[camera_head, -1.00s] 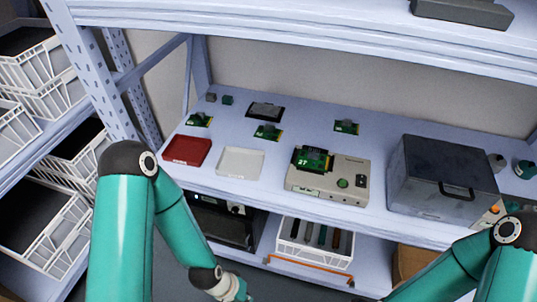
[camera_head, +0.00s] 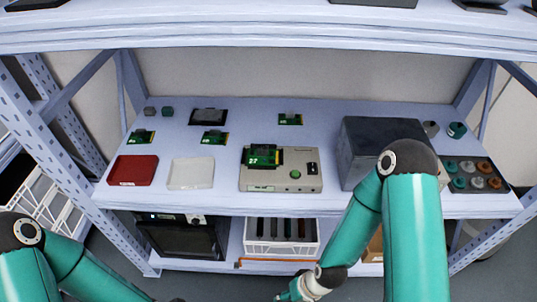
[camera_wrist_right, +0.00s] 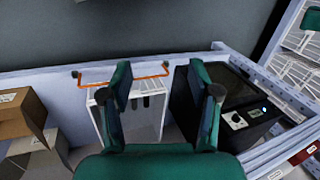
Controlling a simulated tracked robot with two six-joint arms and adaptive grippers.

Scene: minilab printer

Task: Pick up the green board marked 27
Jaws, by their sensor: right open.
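The green board marked 27 (camera_head: 263,156) sits on the beige device (camera_head: 288,181) on the middle shelf, left of its green button. The wrist view does not show the board. My right arm reaches in from the right, and its end (camera_head: 303,287) is low in the head view, below and in front of the shelf. In the right wrist view my right gripper (camera_wrist_right: 168,95) is open and empty. My left arm (camera_head: 70,265) is at the lower left, and its gripper is out of the picture.
Other green boards (camera_head: 214,137) lie at the back. A red tray (camera_head: 133,171) and a white tray (camera_head: 191,173) lie left of the device. A dark metal box (camera_head: 385,147) stands right. Below are a black machine (camera_head: 182,238) and a white crate (camera_head: 281,250).

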